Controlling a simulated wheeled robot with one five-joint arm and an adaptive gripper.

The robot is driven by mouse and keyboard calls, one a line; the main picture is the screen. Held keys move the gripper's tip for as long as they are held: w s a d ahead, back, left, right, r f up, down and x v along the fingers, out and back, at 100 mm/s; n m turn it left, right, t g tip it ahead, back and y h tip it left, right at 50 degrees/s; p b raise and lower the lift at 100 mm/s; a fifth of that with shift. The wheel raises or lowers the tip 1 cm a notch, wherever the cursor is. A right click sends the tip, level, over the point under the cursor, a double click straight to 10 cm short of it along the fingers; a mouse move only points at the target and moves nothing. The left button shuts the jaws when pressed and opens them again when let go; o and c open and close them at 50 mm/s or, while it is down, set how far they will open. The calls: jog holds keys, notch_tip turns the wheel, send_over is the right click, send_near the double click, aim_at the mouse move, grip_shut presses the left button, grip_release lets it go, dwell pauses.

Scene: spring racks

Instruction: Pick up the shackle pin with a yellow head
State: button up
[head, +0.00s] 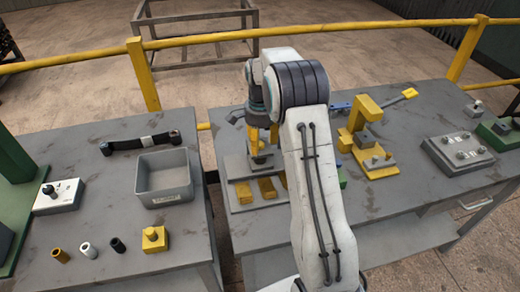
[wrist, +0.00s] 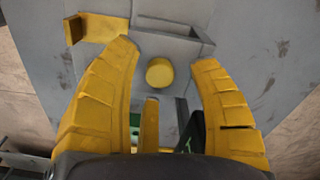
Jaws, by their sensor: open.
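The shackle pin's round yellow head (wrist: 160,73) shows from above in the wrist view, over a grey rack (wrist: 165,28). Its shank is hidden below the head. My gripper (wrist: 168,62) is open, with a yellow finger on the left and another on the right of the head and a gap on both sides. A narrow yellow piece also shows below the head. In the head view my gripper (head: 256,148) points down over the grey rack (head: 240,168) on the right table; I cannot pick out the pin there.
Yellow blocks (head: 268,188) lie at the rack's front. A yellow fixture (head: 368,130) stands right of my arm, and a grey plate with knobs (head: 458,152) farther right. The left table holds a grey bin (head: 163,175) and several small parts. A yellow rail (head: 148,80) runs behind.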

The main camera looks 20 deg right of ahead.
jog(key=shift+f, duration=0.3)
jog(key=shift+c, duration=0.3)
grip_shut()
